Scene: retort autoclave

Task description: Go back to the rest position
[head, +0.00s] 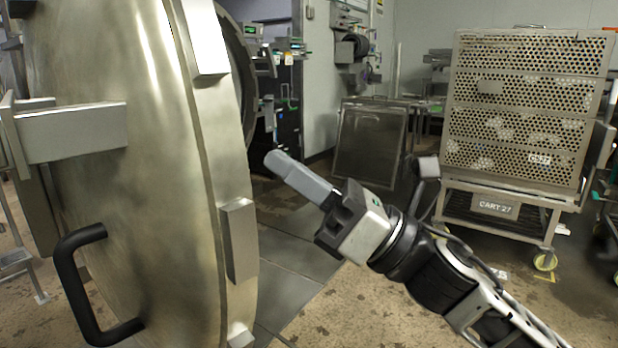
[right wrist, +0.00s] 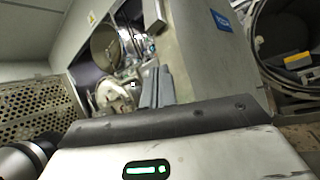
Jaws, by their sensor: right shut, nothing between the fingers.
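My right gripper (head: 275,160) reaches in from the lower right in the head view. Its fingers are shut with nothing between them and point up and left, in front of the round metal autoclave door (head: 140,150). In the picture there is a gap between the fingertips and the door's rim. In the right wrist view the gripper's fingers (right wrist: 157,85) show together above its housing. My left gripper is not in view.
The open door fills the left side, with a black handle (head: 75,285) and protruding blocks on its rim. A perforated cart (head: 510,207) labelled CART 27 stands at the right. A framed panel (head: 370,142) stands behind. Floor (head: 330,310) shows between door and cart.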

